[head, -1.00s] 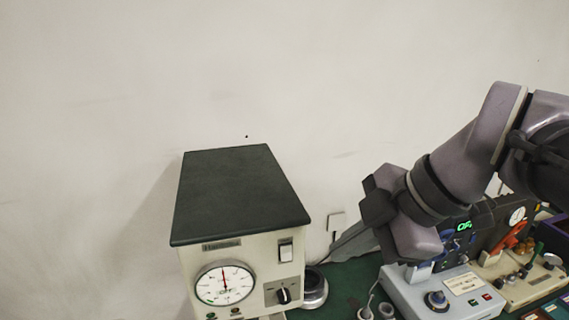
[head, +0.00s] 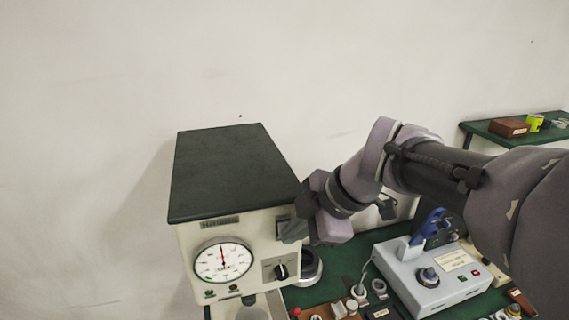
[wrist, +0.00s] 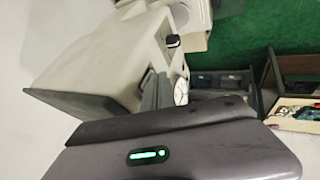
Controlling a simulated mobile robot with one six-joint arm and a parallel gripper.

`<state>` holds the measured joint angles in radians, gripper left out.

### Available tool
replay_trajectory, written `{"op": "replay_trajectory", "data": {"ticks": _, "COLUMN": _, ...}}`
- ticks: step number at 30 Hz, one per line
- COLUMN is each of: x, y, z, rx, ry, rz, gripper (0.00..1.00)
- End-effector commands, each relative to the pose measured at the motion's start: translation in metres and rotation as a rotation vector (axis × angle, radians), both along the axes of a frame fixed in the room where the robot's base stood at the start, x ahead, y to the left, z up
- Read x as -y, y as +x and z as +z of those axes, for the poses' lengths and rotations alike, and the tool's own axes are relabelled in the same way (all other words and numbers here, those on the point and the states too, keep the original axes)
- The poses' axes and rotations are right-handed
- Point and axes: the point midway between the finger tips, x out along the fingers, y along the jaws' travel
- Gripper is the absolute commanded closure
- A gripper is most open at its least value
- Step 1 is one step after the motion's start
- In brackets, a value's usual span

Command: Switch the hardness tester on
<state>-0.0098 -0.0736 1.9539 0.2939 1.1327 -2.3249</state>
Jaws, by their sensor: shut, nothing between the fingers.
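The hardness tester (head: 215,180) is a cream box with a dark green top, a round white dial (head: 222,262) and a black knob (head: 280,271) on its front. Its power switch is in the upper right of the front, mostly hidden behind my gripper, so I cannot tell its position. My gripper (head: 290,233) is shut and empty, with its tips at the switch area; I cannot tell whether they touch. In the wrist view the tester (wrist: 115,65) lies sideways, with the shut fingers (wrist: 157,90) close to its front face.
A grey box (head: 405,268) with a blue handle stands right of the tester on the green bench (head: 340,265). Small parts lie along the bench front. A green shelf (head: 490,133) at the far right bears a brown box (head: 508,128) and a yellow-green item (head: 535,123). Plain wall stands behind.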

Motion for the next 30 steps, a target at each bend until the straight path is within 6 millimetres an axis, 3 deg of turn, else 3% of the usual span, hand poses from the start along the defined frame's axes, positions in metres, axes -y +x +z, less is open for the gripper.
{"op": "replay_trajectory", "data": {"ticks": 11, "x": 0.000, "y": 0.002, "z": -0.009, "rx": 0.030, "ry": 0.008, "rz": -0.001, "gripper": 1.00}}
{"op": "replay_trajectory", "data": {"ticks": 30, "x": 0.000, "y": 0.003, "z": 0.015, "rx": 0.035, "ry": 0.010, "rz": 0.000, "gripper": 1.00}}
